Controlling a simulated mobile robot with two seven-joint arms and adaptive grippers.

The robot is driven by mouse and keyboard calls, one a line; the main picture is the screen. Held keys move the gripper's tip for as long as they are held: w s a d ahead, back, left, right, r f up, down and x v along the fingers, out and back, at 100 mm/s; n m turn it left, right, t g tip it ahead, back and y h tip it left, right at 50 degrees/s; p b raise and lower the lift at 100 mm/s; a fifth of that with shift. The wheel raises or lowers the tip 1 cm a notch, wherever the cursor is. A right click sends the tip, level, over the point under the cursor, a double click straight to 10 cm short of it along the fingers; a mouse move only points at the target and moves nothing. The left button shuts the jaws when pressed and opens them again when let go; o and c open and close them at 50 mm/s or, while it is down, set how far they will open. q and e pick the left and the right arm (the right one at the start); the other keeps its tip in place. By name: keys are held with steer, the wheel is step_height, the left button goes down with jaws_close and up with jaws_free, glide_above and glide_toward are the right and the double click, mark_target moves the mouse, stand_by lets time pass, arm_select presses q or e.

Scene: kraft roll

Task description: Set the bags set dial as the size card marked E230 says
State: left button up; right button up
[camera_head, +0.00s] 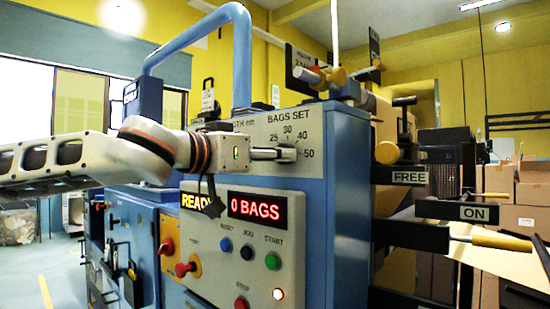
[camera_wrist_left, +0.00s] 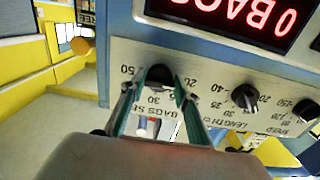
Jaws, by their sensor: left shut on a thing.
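The BAGS SET dial (camera_head: 289,153) is on the grey panel of the blue machine, with 25, 30, 40 and 50 printed around it. My left gripper (camera_head: 272,154) reaches it from the left and is shut on its knob. In the left wrist view the panel appears upside down. There the dark knob (camera_wrist_left: 160,74) sits between the two fingertips of my left gripper (camera_wrist_left: 158,88). Its pointer is mostly hidden, so I cannot tell its setting. A small card (camera_head: 207,97) hangs behind the arm, its writing too small to read. My right gripper is out of view.
The LENGTH dial (camera_wrist_left: 245,97) and SPEED dial (camera_wrist_left: 305,110) are beside the held knob. Below are the 0 BAGS display (camera_head: 257,208), push buttons (camera_head: 247,252) and a red knob (camera_head: 187,267). A yellow-handled lever (camera_head: 500,241) sticks out at right near the ON plate (camera_head: 473,212).

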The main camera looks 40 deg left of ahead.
arm_select(q)
steer(key=shift+f, duration=0.1)
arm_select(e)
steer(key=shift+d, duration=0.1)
arm_select(q)
steer(key=o, duration=1.1)
steer(key=s, duration=1.2)
steer(key=shift+a, duration=0.45)
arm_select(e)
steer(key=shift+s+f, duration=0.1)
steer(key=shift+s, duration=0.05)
